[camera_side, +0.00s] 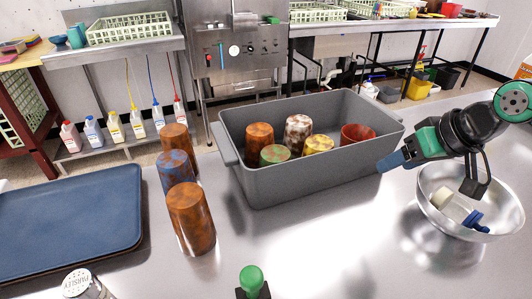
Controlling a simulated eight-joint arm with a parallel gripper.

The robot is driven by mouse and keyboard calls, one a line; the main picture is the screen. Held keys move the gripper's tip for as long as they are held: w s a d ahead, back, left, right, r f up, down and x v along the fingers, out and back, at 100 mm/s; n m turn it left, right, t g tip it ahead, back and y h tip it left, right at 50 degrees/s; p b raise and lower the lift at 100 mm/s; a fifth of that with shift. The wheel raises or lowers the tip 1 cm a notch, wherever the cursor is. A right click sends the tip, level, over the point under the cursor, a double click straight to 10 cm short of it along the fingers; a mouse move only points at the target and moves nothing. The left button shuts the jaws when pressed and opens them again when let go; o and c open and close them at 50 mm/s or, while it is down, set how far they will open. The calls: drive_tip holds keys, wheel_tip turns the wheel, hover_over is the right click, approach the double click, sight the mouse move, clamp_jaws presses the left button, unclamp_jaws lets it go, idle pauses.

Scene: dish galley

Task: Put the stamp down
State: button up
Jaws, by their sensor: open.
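A stamp with a round green knob (251,279) and a black base stands upright on the steel counter at the bottom centre; its lower part is cut off by the picture edge. My gripper (393,161) is at the right, by the right end of the grey tub and above the steel bowl's left rim. It points left and slightly down. It is open, and I see nothing held in it. It is well apart from the stamp, up and to the right. Its two fingers overlap in this view.
A grey tub (300,181) holds several mottled cups. Three more cups (191,219) stand left of it. A blue tray (70,222) and a shaker (80,283) are at left. A steel bowl (437,218) with cream and blue items is below my arm. Counter between stamp and tub is clear.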

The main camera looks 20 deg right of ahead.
sight(252, 288)
drive_tip(key=shift+s+d+n+h, duration=0.2)
drive_tip(key=shift+d+n+h, duration=0.25)
drive_tip(key=shift+d, duration=0.2)
drive_tip(key=o, duration=0.3)
drive_tip(key=shift+d+n+t, duration=0.25)
drive_tip(key=shift+d+t, duration=0.1)
drive_tip(key=shift+t, duration=0.05)
drive_tip(key=shift+r, duration=0.1)
drive_tip(key=a+f+n+g+y, duration=0.2)
drive_tip(key=a+f+n, duration=0.1)
drive_tip(key=a+n, duration=0.3)
drive_tip(key=s+a+f+n+g+y, duration=0.1)
drive_tip(key=a+f+n+g+y, duration=0.1)
drive_tip(key=a+n, duration=0.4)
drive_tip(key=s+a+f+n+g+y, duration=0.1)
drive_tip(key=a+f+n+g+y, duration=0.2)
drive_tip(key=a, duration=0.8)
drive_tip(key=shift+s+a+f+n, duration=0.15)
drive_tip(key=shift+f+n, duration=0.1)
drive_tip(key=shift+n, duration=0.45)
drive_tip(key=shift+s+a+f+n, duration=0.1)
drive_tip(key=shift+f+n, duration=0.15)
drive_tip(key=shift+n, duration=0.45)
drive_tip(key=shift+s+a+f+y, duration=0.15)
drive_tip(key=shift+a+f+y, duration=0.1)
drive_tip(key=shift+a+f, duration=0.05)
drive_tip(key=shift+x, duration=2.5)
